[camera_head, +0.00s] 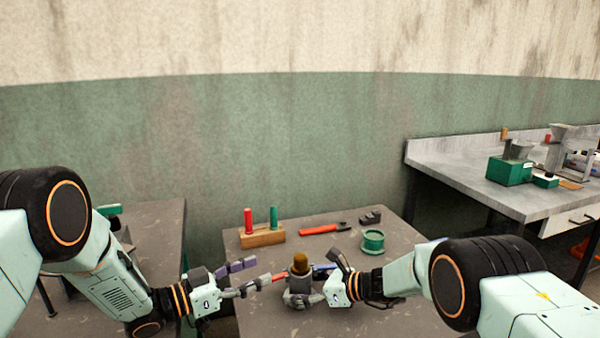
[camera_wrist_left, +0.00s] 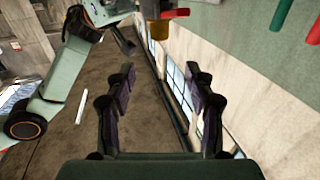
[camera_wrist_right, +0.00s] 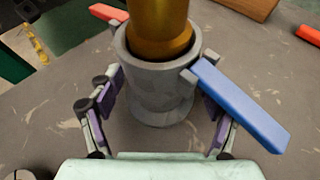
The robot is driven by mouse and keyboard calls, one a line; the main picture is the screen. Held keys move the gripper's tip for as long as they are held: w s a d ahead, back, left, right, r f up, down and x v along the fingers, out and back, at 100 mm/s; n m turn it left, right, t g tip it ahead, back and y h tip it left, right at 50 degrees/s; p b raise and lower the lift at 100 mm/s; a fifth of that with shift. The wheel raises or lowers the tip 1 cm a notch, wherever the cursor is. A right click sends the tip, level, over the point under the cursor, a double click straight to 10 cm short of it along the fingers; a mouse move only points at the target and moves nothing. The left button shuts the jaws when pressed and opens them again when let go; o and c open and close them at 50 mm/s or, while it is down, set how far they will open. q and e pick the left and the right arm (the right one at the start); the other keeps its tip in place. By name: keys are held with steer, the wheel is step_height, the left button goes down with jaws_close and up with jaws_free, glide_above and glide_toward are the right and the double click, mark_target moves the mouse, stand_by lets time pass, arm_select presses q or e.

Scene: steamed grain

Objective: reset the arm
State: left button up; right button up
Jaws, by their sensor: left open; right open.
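My left gripper (camera_head: 262,272) is in the lower middle of the head view, left of a grey cup-like holder (camera_head: 300,287). In the left wrist view my left gripper (camera_wrist_left: 160,78) is open, with nothing between its fingers. My right gripper (camera_head: 325,279) is open at the right side of the holder. In the right wrist view my right gripper (camera_wrist_right: 158,95) has its fingers on either side of the grey holder (camera_wrist_right: 158,92), apart or touching I cannot tell. A brass cylinder (camera_wrist_right: 158,25) stands upright in the holder.
A blue handle (camera_wrist_right: 240,105) and a red handle (camera_wrist_right: 108,13) stick out from the holder. A wooden block (camera_head: 262,238) with red and green pegs, red-handled tool (camera_head: 325,228), green ring (camera_head: 373,241) and dark block (camera_head: 370,217) lie behind. A workbench (camera_head: 460,180) stands right.

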steer(key=shift+w+a+f, duration=0.15)
steer(key=shift+a, duration=0.2)
steer(key=shift+d, duration=0.1)
arm_select(q)
steer(key=x, duration=0.3)
steer(key=shift+w+d, duration=0.15)
steer(key=shift+a, duration=0.2)
